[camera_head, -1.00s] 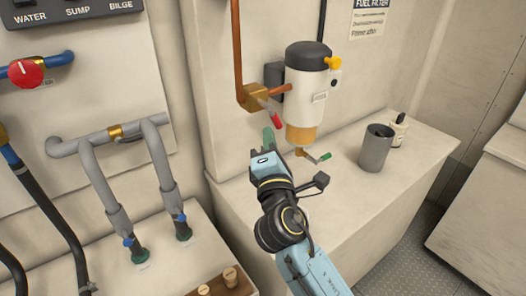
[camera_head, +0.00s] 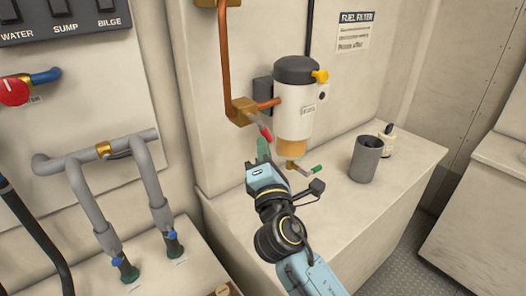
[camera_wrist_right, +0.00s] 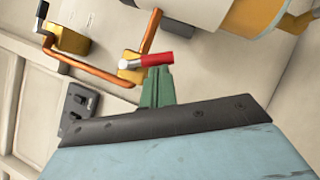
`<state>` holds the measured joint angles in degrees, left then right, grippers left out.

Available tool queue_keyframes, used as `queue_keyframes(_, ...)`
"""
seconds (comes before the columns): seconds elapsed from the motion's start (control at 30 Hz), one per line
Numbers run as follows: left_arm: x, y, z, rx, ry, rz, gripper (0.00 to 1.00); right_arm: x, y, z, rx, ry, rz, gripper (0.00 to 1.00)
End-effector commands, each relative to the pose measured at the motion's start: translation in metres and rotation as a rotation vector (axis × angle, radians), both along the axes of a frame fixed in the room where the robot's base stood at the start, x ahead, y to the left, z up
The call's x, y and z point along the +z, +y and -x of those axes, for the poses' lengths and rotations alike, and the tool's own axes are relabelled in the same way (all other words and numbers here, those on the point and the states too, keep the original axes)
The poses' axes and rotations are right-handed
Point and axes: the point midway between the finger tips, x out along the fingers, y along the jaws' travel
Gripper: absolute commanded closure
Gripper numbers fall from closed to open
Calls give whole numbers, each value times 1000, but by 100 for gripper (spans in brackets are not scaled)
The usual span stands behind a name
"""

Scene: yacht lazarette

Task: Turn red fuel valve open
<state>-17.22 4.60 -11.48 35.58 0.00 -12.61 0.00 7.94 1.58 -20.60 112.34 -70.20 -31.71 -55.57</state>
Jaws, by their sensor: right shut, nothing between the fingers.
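The fuel valve has a brass body (camera_head: 242,112) on the copper pipe and a short lever with a red grip (camera_head: 266,134), which slants down to the right in the head view. In the right wrist view the red grip (camera_wrist_right: 157,60) lies across the tips of my green fingers. My right gripper (camera_head: 263,148) is shut and empty, with its fingertips just below the red grip. The fingertips (camera_wrist_right: 158,78) appear at or very near the grip; I cannot tell whether they touch. My left gripper is not in view.
The fuel filter (camera_head: 295,100) hangs right of the valve, with a green-tipped drain lever (camera_head: 314,169) beneath. A red round knob (camera_head: 13,91) and grey pipes are at left.

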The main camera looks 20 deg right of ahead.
Motion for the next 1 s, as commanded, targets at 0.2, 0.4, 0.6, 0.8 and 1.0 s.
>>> queue_keyframes(0.2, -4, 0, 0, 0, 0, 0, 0, -1, -3, -1, -1, -12, 36, 100)
queue_keyframes(0.4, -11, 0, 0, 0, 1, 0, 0, -2, -6, -2, -1, -35, 97, 100)
queue_keyframes(0.6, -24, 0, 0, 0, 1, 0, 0, -2, -13, -5, -2, -80, 219, 100)
queue_keyframes(0.8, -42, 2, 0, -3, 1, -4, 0, 0, -23, -8, -2, -145, 396, 100)
queue_keyframes(1.0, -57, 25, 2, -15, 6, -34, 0, 5, -32, -12, -3, -208, 573, 100)
